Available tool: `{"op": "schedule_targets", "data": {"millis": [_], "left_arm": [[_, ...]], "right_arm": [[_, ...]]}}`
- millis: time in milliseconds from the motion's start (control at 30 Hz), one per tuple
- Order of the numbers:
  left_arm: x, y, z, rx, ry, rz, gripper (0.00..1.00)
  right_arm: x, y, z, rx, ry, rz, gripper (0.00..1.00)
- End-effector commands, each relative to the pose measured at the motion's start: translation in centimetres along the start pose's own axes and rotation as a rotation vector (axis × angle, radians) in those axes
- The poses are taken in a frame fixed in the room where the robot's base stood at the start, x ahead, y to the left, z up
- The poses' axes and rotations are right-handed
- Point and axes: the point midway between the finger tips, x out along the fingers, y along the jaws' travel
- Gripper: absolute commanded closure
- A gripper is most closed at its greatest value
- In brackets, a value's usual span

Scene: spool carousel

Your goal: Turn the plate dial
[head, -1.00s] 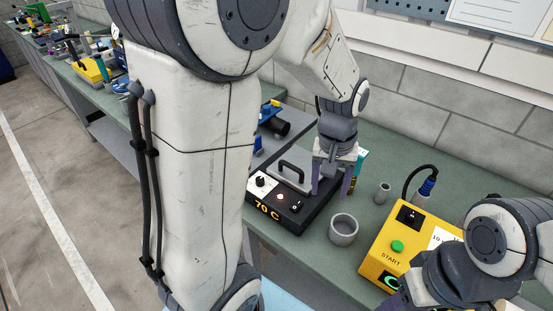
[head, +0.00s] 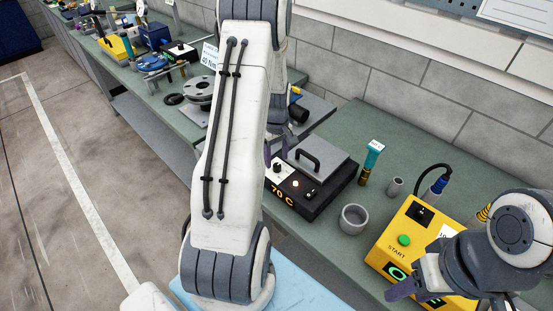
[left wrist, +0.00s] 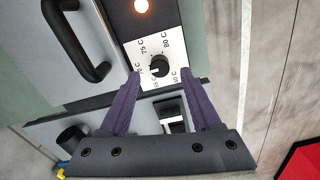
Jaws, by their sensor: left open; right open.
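The hot plate (head: 318,195) is a black box with a grey lid and handle, and its front reads 70 C. Its dial (head: 278,168) is a black knob on a white panel at the left of the front. In the left wrist view the dial (left wrist: 159,65) sits among temperature marks, including 75 C and 80 C. My left gripper (head: 276,152) is open, its purple fingers (left wrist: 160,78) spread to either side just short of the knob, with nothing between them. My right gripper (head: 418,292) is open at the lower right, away from the plate, partly hidden by its own arm.
A lit lamp (head: 296,184) is beside the dial. A grey cup (head: 354,219), a small grey cylinder (head: 395,187) and a teal-topped tool (head: 372,160) stand right of the plate. A yellow START box (head: 405,241) is farther right. A flanged grey part (head: 200,90) stands left.

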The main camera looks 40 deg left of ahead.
Motion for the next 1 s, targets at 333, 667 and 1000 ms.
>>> {"op": "schedule_targets", "data": {"millis": [333, 667, 1000], "left_arm": [[2.7, 0.0, 0.0, 0.001, 0.000, 0.000, 0.36], [2.7, 0.0, 0.0, 0.001, 0.000, 0.000, 0.78], [2.7, 0.0, 0.0, 0.015, 0.000, 0.001, 1.00]], "right_arm": [[-0.8, -0.1, -0.1, -0.002, 0.000, 0.000, 0.50], [-0.8, -0.1, -0.1, -0.001, 0.000, 0.000, 0.50], [-0.7, -0.1, 0.0, -0.001, 0.000, 0.000, 0.50]]}}
